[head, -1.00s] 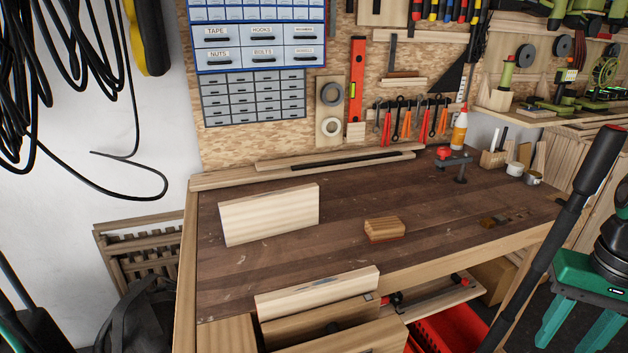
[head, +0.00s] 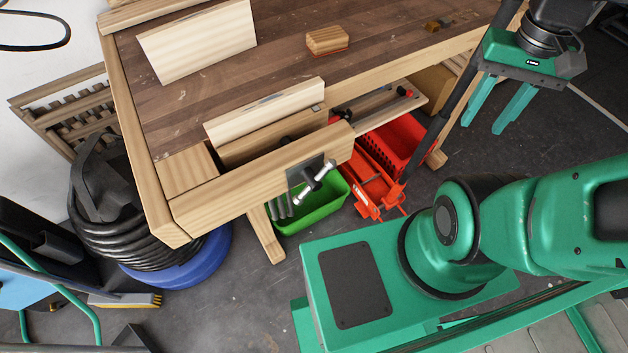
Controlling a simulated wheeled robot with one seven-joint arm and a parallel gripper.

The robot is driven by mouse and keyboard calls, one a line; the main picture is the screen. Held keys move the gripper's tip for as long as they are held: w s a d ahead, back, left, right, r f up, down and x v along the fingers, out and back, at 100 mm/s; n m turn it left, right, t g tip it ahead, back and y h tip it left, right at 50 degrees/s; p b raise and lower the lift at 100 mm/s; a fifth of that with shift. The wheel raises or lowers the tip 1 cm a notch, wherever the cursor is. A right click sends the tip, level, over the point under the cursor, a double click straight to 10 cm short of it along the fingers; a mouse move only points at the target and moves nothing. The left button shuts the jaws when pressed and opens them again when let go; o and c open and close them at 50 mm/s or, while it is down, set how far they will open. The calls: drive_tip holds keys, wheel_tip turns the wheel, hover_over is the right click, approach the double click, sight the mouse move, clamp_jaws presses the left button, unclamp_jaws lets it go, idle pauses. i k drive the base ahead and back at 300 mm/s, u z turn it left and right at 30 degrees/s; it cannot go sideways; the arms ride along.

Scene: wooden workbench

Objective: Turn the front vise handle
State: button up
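The front vise handle (head: 313,183) is a short metal bar with knobbed ends, tilted from lower left to upper right. It sits on a dark plate (head: 297,173) on the front face of the wooden vise jaw (head: 255,175), at the near side of the bench. A pale board (head: 265,112) stands on edge just behind the vise. My gripper (head: 483,126) is at the upper right, with its two green fingers apart and nothing between them. It is well to the right of the handle and does not touch it.
A red jack (head: 368,192) with a long dark pole (head: 440,120) stands between the vise and my gripper. A green bin (head: 325,205) is below the handle. The workbench (head: 190,110) bears a wood block (head: 327,40) and an upright board (head: 197,42). A coiled hose (head: 130,220) lies left.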

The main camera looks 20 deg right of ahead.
sight(314, 183)
drive_tip(key=u, duration=0.5)
drive_tip(key=k, duration=1.95)
drive_tip(key=z, duration=0.5)
